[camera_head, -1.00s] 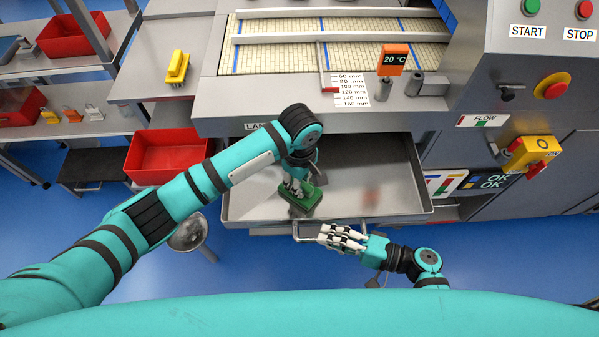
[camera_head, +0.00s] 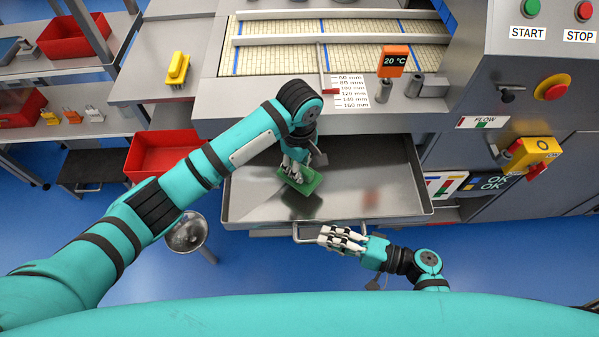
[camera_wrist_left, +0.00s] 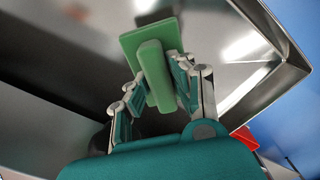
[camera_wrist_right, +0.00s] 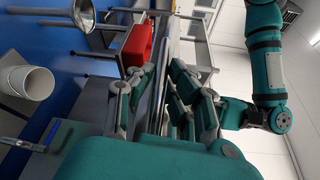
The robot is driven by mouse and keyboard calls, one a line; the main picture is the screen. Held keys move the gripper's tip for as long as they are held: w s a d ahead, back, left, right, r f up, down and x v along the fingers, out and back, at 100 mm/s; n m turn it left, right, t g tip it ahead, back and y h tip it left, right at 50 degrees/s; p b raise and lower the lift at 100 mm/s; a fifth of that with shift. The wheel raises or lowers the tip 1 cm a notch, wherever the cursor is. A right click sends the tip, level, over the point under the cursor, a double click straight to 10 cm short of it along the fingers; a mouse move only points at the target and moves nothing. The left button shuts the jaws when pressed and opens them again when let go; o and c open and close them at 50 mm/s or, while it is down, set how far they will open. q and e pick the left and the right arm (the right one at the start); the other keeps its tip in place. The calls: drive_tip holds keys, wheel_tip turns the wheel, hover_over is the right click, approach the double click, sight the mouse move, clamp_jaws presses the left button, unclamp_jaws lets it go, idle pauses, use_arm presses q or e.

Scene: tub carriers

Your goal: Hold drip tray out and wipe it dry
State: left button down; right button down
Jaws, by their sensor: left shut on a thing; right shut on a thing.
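The metal drip tray (camera_head: 400,200) is pulled out below the conveyor machine, its front handle (camera_head: 303,238) facing me. My right gripper (camera_head: 330,238) is shut on the handle at the tray's front; the right wrist view shows its fingers closed around a thin edge-on metal part (camera_wrist_right: 160,85). My left gripper (camera_head: 292,172) is shut on a green wiper (camera_head: 308,183) with a flat pad and a grip bar. The wiper also shows in the left wrist view (camera_wrist_left: 155,70), tilted, over the left half of the tray. I cannot tell whether its pad touches the tray floor.
A red bin (camera_head: 160,155) stands left of the tray, with a round metal bowl (camera_head: 188,235) on a stand below it. A yellow-handled tool (camera_head: 177,69) lies on the side table. The machine's front edge overhangs the tray's back. A white bucket (camera_wrist_right: 30,82) shows in the right wrist view.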

use_arm(q)
drive_tip(key=shift+r, duration=2.15)
use_arm(e)
drive_tip(key=shift+s+f, duration=0.1)
drive_tip(key=shift+f, duration=0.05)
drive_tip(key=c, duration=1.2)
unclamp_jaws()
drive_tip(key=shift+d, duration=0.1)
drive_tip(key=v, duration=1.2)
